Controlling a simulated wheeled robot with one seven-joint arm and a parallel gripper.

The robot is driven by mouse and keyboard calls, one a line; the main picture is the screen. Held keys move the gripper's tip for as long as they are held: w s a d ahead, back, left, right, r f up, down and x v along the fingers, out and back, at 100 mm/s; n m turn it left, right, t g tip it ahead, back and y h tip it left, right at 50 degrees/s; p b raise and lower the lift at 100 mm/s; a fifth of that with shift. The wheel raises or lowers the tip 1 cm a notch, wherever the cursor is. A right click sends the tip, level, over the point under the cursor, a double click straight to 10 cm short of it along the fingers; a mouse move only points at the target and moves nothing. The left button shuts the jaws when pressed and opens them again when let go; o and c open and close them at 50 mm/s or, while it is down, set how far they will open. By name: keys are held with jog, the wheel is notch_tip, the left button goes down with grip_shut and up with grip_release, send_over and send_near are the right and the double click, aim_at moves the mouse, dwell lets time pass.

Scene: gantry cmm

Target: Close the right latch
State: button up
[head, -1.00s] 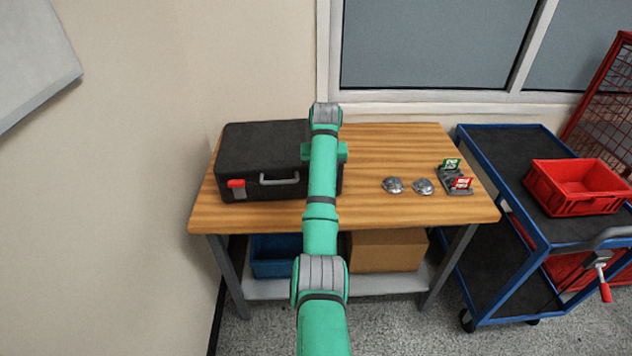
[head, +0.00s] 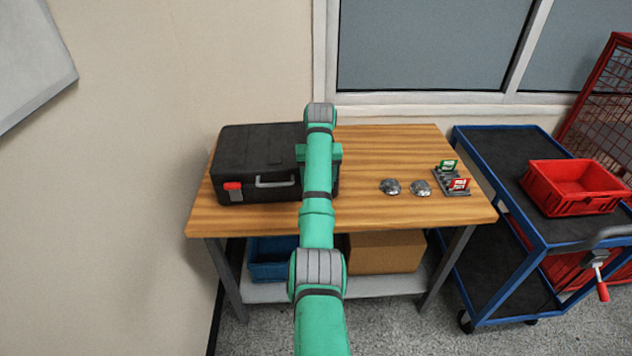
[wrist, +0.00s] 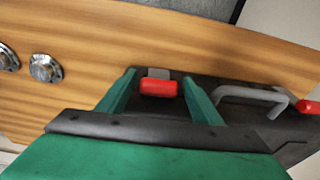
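The black case (head: 255,150) lies with its lid down on the left of the wooden table. Its right latch (wrist: 158,88), a red tab on a grey plate, shows in the wrist view; my arm hides it in the head view. My gripper (wrist: 160,88) is open, with one green finger on each side of the latch and a gap to both. The left latch (head: 233,187) has a red tab above a grey plate. The grey handle (head: 276,181) sits between the latches; it also shows in the wrist view (wrist: 255,95). I cannot tell whether the right latch is fastened.
Two silver domed parts (head: 390,187) (head: 420,188) and a small stand with green and red tags (head: 452,182) are on the table's right. A blue cart (head: 512,180) with a red bin (head: 577,187) stands at the right. The table's front strip (head: 400,217) is clear.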

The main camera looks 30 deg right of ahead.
jog(key=r, duration=0.5)
jog(key=s+r, duration=0.1)
jog(key=r, duration=0.2)
jog(key=shift+a+r, duration=0.25)
jog(key=shift+r, duration=0.05)
jog(key=shift+d+r, duration=0.2)
jog(key=shift+r, duration=0.4)
jog(key=shift+s+a+r, duration=0.15)
jog(key=shift+s+r, duration=0.1)
jog(key=shift+r, duration=0.25)
jog(key=shift+a, duration=0.1)
